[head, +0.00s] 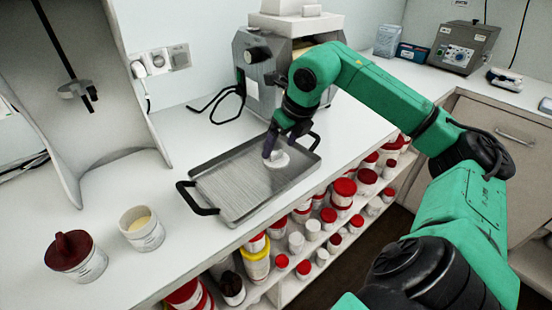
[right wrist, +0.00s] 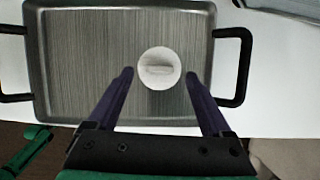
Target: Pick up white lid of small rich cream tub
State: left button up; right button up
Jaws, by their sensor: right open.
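The white lid (right wrist: 159,68) is small and round with a raised bar across its top. It lies on the metal tray (right wrist: 75,60); in the head view the lid (head: 277,162) is partly hidden by my gripper. My right gripper (right wrist: 160,75) is open, with one dark finger on each side of the lid and a gap on both sides. In the head view my right gripper (head: 275,145) is low over the tray's right part. An open white tub (head: 141,230) with cream-coloured content stands left of the tray. My left gripper does not show.
A tub with a dark red lid (head: 73,257) stands at the counter's left front. The tray has black handles (head: 197,199). A steel machine (head: 255,65) stands behind it. Several red-lidded tubs (head: 343,190) fill shelves below the counter edge.

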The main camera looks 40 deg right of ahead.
aim_at(276, 158)
jog(key=x, duration=0.2)
jog(key=shift+w+f, duration=0.25)
jog(key=shift+f, duration=0.05)
grip_shut()
jog(key=shift+r, duration=0.1)
